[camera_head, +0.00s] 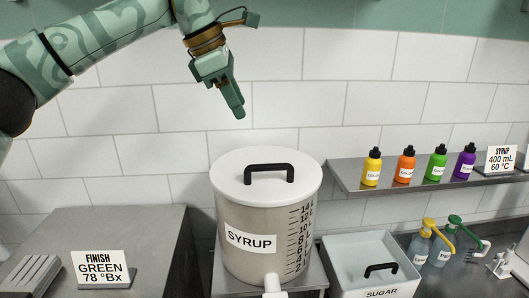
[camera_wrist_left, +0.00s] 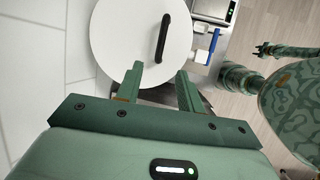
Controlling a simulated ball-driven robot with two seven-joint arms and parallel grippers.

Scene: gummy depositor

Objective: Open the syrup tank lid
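The syrup tank (camera_head: 262,255) is a large grey-beige pot with a SYRUP label and a volume scale. Its round white lid (camera_head: 235,182) lies flat on top and is closed, with a black bar handle (camera_head: 268,168) standing up from it. In the left wrist view the lid (camera_wrist_left: 118,45) and handle (camera_wrist_left: 163,38) lie beyond the fingertips. My left gripper (camera_head: 238,113) hangs above the lid, behind and left of the handle in the picture, touching nothing. Its fingers (camera_wrist_left: 159,74) are apart with nothing between them.
A grey counter with a FINISH GREEN sign (camera_head: 101,270) is at the left. A white SUGAR bin (camera_head: 345,268) with a black handle stands right of the tank. A shelf (camera_head: 365,184) behind holds several coloured bottles. Pump bottles (camera_head: 420,247) stand at the right. Air above the lid is free.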

